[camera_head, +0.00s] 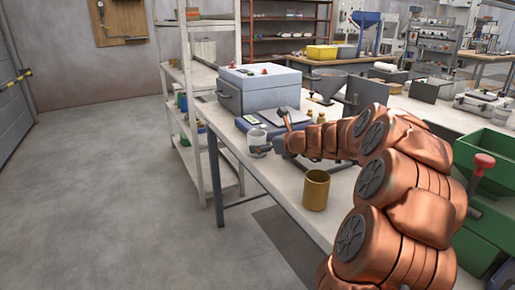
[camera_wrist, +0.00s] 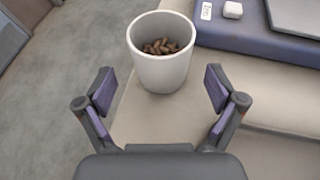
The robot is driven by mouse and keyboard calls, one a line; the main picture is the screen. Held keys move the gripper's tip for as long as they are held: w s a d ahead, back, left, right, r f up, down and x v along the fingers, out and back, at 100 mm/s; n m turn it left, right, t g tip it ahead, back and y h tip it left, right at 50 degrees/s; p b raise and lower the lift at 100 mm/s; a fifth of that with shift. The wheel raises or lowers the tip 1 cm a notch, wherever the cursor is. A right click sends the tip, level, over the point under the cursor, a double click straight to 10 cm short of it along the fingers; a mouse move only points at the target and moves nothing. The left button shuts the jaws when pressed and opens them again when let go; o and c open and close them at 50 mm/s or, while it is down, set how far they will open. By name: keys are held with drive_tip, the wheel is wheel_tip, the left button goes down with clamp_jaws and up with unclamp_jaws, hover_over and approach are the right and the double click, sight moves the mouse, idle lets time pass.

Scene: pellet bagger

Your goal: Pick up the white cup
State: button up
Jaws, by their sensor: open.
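The white cup (camera_wrist: 161,68) stands upright near the table's edge in the wrist view, with brown pellets (camera_wrist: 160,46) inside it. My gripper (camera_wrist: 160,92) is open, with one finger on each side in the picture and the cup ahead between them. The fingers do not touch the cup. In the head view the white cup (camera_head: 258,142) stands at the table's left edge, just left of my gripper (camera_head: 277,146), which is partly hidden by my arm.
A blue scale (camera_wrist: 262,30) stands right of the cup. A tan cup (camera_head: 316,190) stands nearer on the table (camera_head: 284,187). A grey box (camera_head: 258,90) is behind, and a green machine (camera_head: 484,165) is at right. The floor left of the table is clear.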

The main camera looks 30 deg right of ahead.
drive_tip(key=shift+b+x, duration=0.55)
drive_tip(key=shift+x, duration=1.95)
drive_tip(key=shift+d+f, duration=0.1)
drive_tip(key=shift+s, duration=0.1)
drive_tip(key=c, duration=1.3)
